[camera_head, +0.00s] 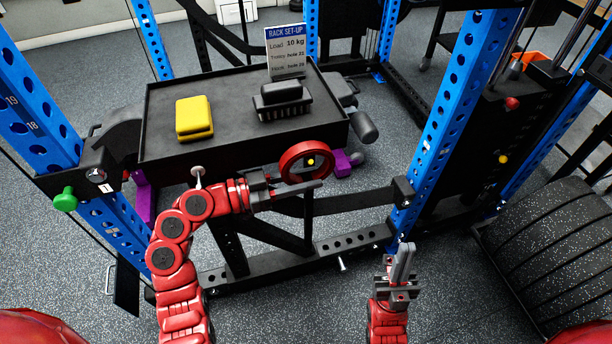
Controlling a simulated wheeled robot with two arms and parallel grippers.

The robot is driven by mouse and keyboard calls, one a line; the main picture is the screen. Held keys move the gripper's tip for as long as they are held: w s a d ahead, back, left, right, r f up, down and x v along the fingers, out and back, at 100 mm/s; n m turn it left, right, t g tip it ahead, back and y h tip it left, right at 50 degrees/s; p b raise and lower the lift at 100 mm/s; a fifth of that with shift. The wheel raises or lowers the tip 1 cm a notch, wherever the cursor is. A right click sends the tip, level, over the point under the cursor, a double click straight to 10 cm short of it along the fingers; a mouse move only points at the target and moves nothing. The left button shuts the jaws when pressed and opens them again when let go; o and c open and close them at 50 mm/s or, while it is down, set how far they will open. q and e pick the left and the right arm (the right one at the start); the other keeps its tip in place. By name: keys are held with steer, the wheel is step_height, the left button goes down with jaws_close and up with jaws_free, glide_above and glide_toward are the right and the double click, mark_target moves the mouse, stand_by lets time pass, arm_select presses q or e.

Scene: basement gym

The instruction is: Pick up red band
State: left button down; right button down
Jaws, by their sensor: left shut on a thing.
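The red band (299,148) is a thick red ring in the middle of the head view, in front of the black tray's right front corner. My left gripper (296,187) is shut on the lower left part of the band, holding it upright. The fingers partly hide the band's lower edge. My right gripper (403,262) is at the lower right, apart from everything, with its fingers pointing up. Its fingers are seen nearly edge-on, so I cannot tell their opening.
The black tray (228,108) carries a yellow block (194,118) and a black brush-like item (283,100). A sign (286,53) stands behind. Blue rack uprights (447,125) flank the tray. A purple piece (342,164) and grey-ended handle (364,127) lie close right of the band.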

arm_select(q)
steer(key=shift+s+r, duration=0.1)
steer(key=shift+r, duration=0.4)
steer(key=s+d+p, duration=0.2)
steer(key=s+p, duration=0.1)
steer(key=s, duration=0.5)
steer(key=s+d+p, duration=0.3)
steer(key=s, duration=0.6)
steer(key=shift+d, duration=0.25)
steer(key=shift+w+f, duration=0.1)
steer(key=shift+f, duration=0.05)
